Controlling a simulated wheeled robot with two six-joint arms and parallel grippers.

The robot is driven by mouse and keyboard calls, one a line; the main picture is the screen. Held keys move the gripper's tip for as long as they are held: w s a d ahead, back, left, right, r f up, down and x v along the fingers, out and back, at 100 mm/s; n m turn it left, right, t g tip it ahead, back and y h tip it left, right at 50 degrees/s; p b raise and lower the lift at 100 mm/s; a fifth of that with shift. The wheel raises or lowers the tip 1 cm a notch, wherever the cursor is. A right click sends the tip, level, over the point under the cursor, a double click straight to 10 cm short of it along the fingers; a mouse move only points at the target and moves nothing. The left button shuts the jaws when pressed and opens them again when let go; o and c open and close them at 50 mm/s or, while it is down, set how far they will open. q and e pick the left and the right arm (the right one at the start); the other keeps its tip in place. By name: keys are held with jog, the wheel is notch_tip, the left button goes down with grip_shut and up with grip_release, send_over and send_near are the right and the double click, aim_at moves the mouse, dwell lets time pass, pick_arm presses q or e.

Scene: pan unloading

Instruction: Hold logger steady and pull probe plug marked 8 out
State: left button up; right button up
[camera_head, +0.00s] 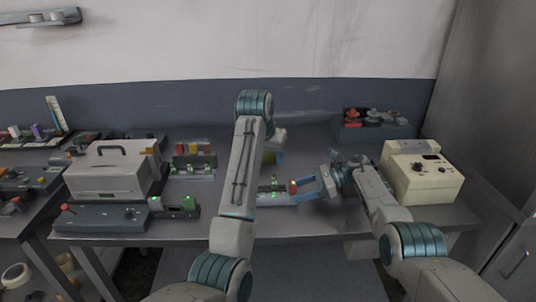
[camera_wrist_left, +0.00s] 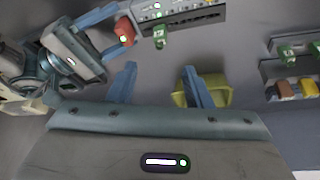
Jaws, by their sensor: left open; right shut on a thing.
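The logger (camera_head: 277,199) is a pale grey strip with green lights near the table's front edge. It also shows at the top of the left wrist view (camera_wrist_left: 184,11), with a green plug (camera_wrist_left: 160,37) at its side. My right gripper (camera_wrist_left: 122,35) is shut on a red plug (camera_wrist_left: 125,31) at the logger's end. The red plug also shows in the head view (camera_head: 293,186). I cannot tell whether it is still seated, and no number is readable. My left gripper (camera_wrist_left: 158,70) is open and empty, apart from the logger; in the head view my arm hides its fingers.
A yellow-green container (camera_wrist_left: 213,91) lies just beyond my left fingers. A rack with coloured plugs (camera_head: 194,160) and a white case with a handle (camera_head: 110,172) stand to the left. A cream instrument box (camera_head: 422,178) and a grey bin of knobs (camera_head: 375,126) are at the right.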

aim_at(274, 175)
pick_arm(q)
jog(key=x, duration=1)
jog(key=shift+w+f, duration=0.1)
jog(key=shift+f, duration=0.2)
grip_shut()
